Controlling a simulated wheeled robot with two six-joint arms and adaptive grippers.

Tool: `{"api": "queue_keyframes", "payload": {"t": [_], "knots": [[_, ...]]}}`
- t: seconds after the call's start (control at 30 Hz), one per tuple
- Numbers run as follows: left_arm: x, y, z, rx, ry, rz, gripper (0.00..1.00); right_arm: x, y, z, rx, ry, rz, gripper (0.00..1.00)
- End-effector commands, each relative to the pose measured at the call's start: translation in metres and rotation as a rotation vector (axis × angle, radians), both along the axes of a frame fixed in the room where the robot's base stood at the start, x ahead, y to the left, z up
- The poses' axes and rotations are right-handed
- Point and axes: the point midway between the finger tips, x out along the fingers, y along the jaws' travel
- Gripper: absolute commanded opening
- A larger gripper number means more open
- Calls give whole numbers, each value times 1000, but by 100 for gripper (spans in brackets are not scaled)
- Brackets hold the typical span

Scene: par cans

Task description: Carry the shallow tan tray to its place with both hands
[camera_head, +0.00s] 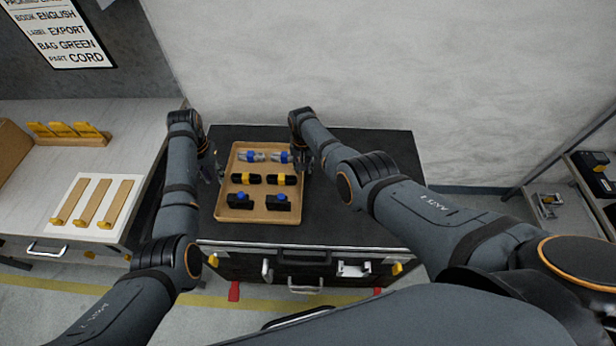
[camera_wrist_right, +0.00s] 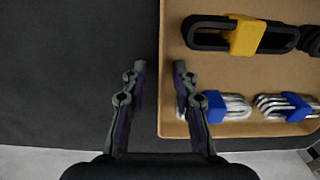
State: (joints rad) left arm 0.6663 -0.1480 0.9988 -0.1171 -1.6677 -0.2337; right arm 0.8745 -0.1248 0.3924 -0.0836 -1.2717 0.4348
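The shallow tan tray (camera_head: 259,213) lies flat on a black case top. It holds silver bundles with blue bands (camera_head: 251,156), black bundles with yellow bands (camera_head: 245,179) and black blocks with blue tops (camera_head: 240,200). My left gripper (camera_head: 220,172) is at the tray's left edge; its fingers are small and partly hidden by the wrist. My right gripper (camera_head: 307,165) is at the right edge, near the back. In the right wrist view my right gripper (camera_wrist_right: 160,66) is open, with one finger on each side of the tray's wall (camera_wrist_right: 161,95); I cannot tell if they touch it.
The black case top (camera_head: 348,217) has free room right of the tray. A bench at left holds a tan rack with yellow pieces (camera_head: 68,133) and a white sheet with wooden strips (camera_head: 95,203). A wall stands behind; a shelf (camera_head: 590,185) is at far right.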

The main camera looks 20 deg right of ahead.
Motion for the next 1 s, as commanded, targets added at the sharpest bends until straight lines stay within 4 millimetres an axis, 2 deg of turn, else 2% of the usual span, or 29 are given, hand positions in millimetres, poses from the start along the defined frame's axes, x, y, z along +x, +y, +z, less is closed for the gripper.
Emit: {"api": "queue_keyframes", "payload": {"t": [0.1, 0.2, 0.33, 0.57, 0.77, 1.0], "knots": [[0, 0, 25, 0, -2, 1, 28, 0, 0, 0, 0, 0, 0, 28], [0, 0, 39, 0, -1, 0, 28, 0, 0, 0, 0, 0, 0, 28], [-1, 0, 47, 0, 0, 0, 28, 0, 0, 0, 0, 0, 0, 28], [-1, 0, 48, -1, 1, 0, 28, 1, 0, 4, 0, 0, 0, 28], [-1, 0, 48, -1, 1, 0, 28, 1, 0, 27, 1, -3, 0, 28], [-1, 0, 48, 0, 1, 0, 28, 1, 1, 86, 1, -3, 0, 28]]}}
